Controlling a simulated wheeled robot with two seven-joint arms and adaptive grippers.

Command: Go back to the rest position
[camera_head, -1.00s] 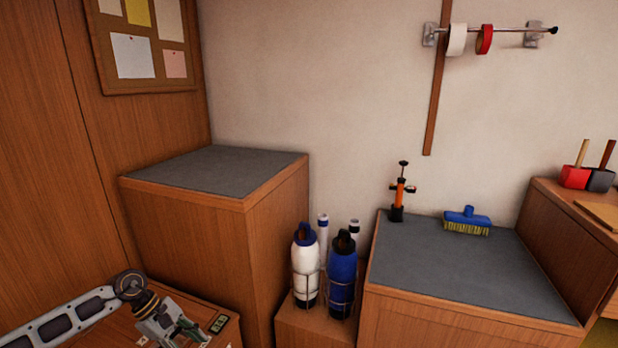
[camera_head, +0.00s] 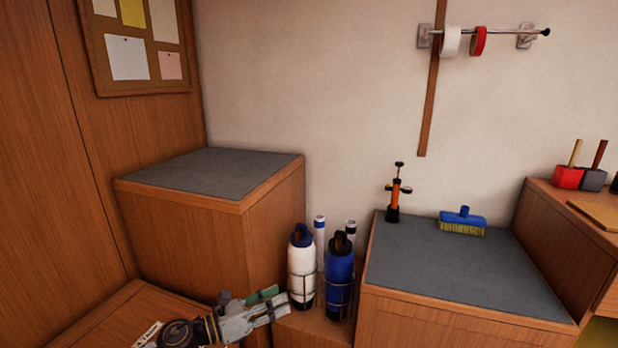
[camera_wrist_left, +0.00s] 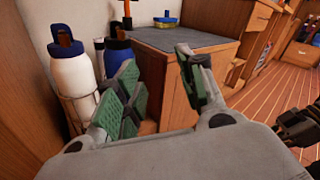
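My left gripper (camera_head: 272,302) is low in the head view, just in front of the bottle stand and left of the white bottle's base. In the left wrist view its green-padded fingers (camera_wrist_left: 160,88) are spread apart with nothing between them, so it is open and empty. The white bottle (camera_head: 302,270) and blue bottle (camera_head: 339,278) stand upright in wire holders. In the left wrist view the white bottle (camera_wrist_left: 72,85) is left of the fingers and the blue bottle (camera_wrist_left: 117,62) is partly behind one. My right gripper is not seen in the head view.
A tall grey-topped cabinet (camera_head: 215,172) stands at left, its top bare. A lower grey-topped cabinet (camera_head: 465,275) at right carries an orange pump (camera_head: 395,197) and a blue brush (camera_head: 463,220). A dark mechanical part (camera_wrist_left: 300,130) at the right edge of the wrist view is unclear.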

